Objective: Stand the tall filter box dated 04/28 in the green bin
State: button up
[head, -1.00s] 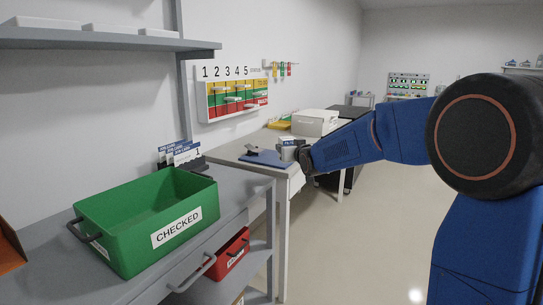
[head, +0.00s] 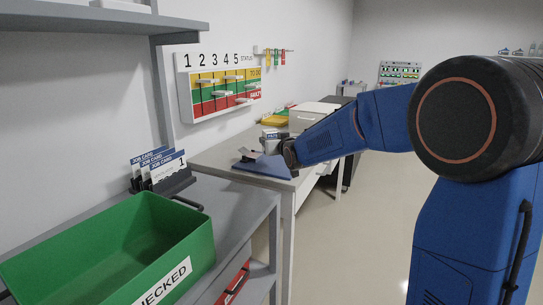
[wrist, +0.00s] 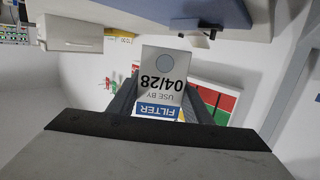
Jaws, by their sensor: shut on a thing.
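My gripper (head: 288,153) is shut on a pale filter box (wrist: 160,75). In the wrist view its label reads FILTER, USE BY 04/28, upside down in the picture, with the dark fingers on either side of it. In the head view the box (head: 271,144) is small, at the gripper's tip above the far bench with the blue mat. The green bin (head: 197,245), labelled CHECKED, stands on the near grey bench at lower left, well apart from the gripper. Its visible inside is empty; its left and near parts are cut off by the frame.
A job card holder (head: 172,182) stands just behind the bin. A red bin (head: 234,283) sits on the shelf below the bench. A blue mat (head: 262,167) with a small grey item lies on the far bench. A grey shelf (head: 100,22) overhangs at upper left. Open floor lies right.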

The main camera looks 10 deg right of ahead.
jog(key=shift+f, duration=2.7)
jog(key=shift+f, duration=0.15)
jog(key=o, duration=1.1)
jog(key=shift+c, duration=0.2)
jog(key=shift+s+r, duration=0.2)
jog(key=v, duration=1.1)
jog(key=shift+s+d, duration=0.1)
jog(key=shift+s, duration=0.3)
